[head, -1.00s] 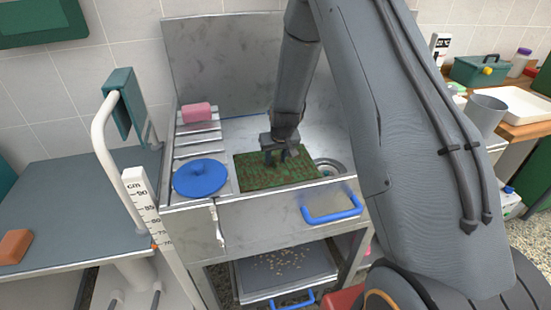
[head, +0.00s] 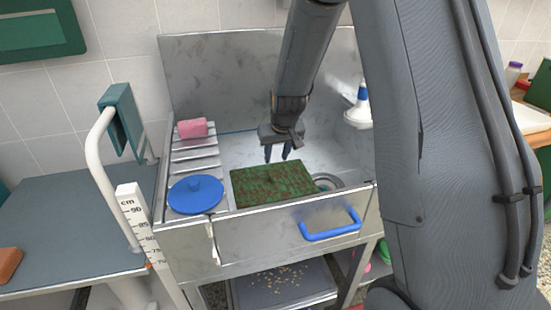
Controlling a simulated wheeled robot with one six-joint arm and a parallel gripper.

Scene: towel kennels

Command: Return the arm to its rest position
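My gripper (head: 277,155) hangs in the head view above the back part of a metal sink, fingers pointing down. A gap shows between its two dark fingertips, with nothing held between them. Below and in front of it, a green-brown patterned mat (head: 268,184) lies across the sink. The fingertips look a little above or behind the mat's far edge. My forearm rises to the upper right, and my upper arm covers much of the right side of the view.
A blue handle (head: 330,225) juts from the front. A white ruler post (head: 135,215) and white rail (head: 104,170) stand at left. A white bottle (head: 359,107) is behind my arm.

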